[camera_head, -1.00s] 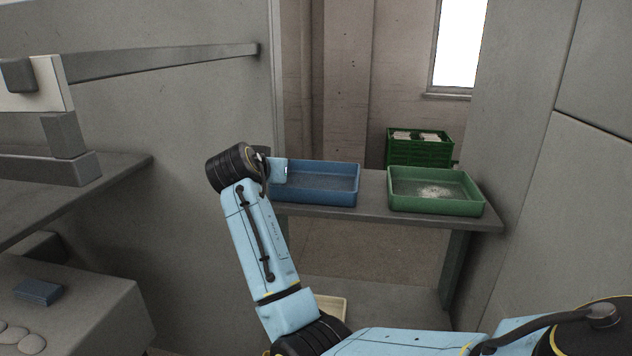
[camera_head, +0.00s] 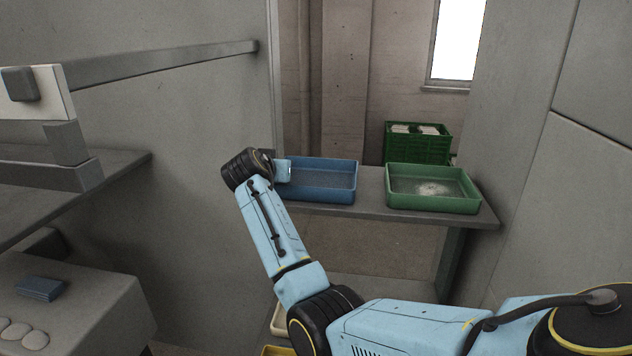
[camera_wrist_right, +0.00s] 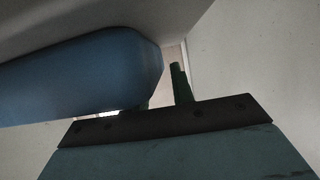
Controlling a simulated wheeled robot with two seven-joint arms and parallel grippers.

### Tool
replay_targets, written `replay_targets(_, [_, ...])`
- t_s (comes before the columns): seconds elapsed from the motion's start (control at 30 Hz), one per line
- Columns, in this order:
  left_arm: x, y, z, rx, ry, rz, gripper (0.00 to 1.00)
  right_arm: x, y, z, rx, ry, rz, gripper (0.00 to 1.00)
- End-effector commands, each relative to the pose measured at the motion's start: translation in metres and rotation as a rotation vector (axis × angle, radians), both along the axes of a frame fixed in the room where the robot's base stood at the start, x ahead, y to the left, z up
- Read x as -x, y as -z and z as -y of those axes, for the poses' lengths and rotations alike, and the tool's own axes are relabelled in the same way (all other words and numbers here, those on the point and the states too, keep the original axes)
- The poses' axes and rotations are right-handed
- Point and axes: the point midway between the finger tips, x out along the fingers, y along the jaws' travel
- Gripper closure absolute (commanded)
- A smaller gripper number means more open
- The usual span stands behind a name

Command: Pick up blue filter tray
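The blue filter tray (camera_head: 325,190) rests on the grey shelf, left of a green tray. My right arm reaches in from the lower right, and its hand (camera_head: 283,172) is at the blue tray's left end, covering part of it. In the right wrist view a rounded blue surface, apparently the tray (camera_wrist_right: 80,80), fills the left side very close to the fingers. My right gripper (camera_wrist_right: 163,92) shows its fingers apart; the left finger is mostly hidden behind the blue surface, and the right finger stands clear of it. My left gripper is not in view.
The green tray (camera_head: 432,205) with white bits inside stands right of the blue one on the shelf (camera_head: 370,212). A green crate (camera_head: 418,148) is behind. Grey panels stand close on both sides. A small blue block (camera_head: 40,288) lies at lower left.

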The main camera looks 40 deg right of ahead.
Motion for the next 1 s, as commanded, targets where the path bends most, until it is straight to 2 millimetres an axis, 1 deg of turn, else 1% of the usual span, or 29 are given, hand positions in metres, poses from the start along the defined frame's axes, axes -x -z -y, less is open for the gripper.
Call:
replay_targets(0.03, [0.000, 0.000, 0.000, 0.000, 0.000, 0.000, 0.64, 0.000, 0.000, 0.000, 0.000, 0.000, 0.000, 0.83])
replay_targets(0.17, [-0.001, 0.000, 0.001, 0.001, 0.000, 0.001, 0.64, 0.000, 0.000, 0.000, 0.001, 0.000, -0.001, 1.00])
replay_targets(0.57, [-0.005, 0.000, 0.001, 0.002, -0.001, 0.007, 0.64, 0.000, -0.002, 0.000, 0.001, -0.001, 0.002, 1.00])
replay_targets(0.67, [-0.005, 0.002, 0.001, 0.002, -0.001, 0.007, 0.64, 0.000, -0.012, 0.000, 0.002, 0.000, 0.004, 1.00])
replay_targets(0.77, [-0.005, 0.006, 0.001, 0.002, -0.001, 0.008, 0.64, 0.000, -0.029, 0.000, 0.001, 0.000, 0.007, 1.00])
replay_targets(0.8, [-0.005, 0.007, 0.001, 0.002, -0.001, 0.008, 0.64, -0.001, -0.038, 0.000, 0.001, 0.000, 0.007, 1.00])
replay_targets(1.0, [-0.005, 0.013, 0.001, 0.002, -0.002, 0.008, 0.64, 0.000, -0.077, -0.001, 0.001, -0.001, 0.005, 1.00])
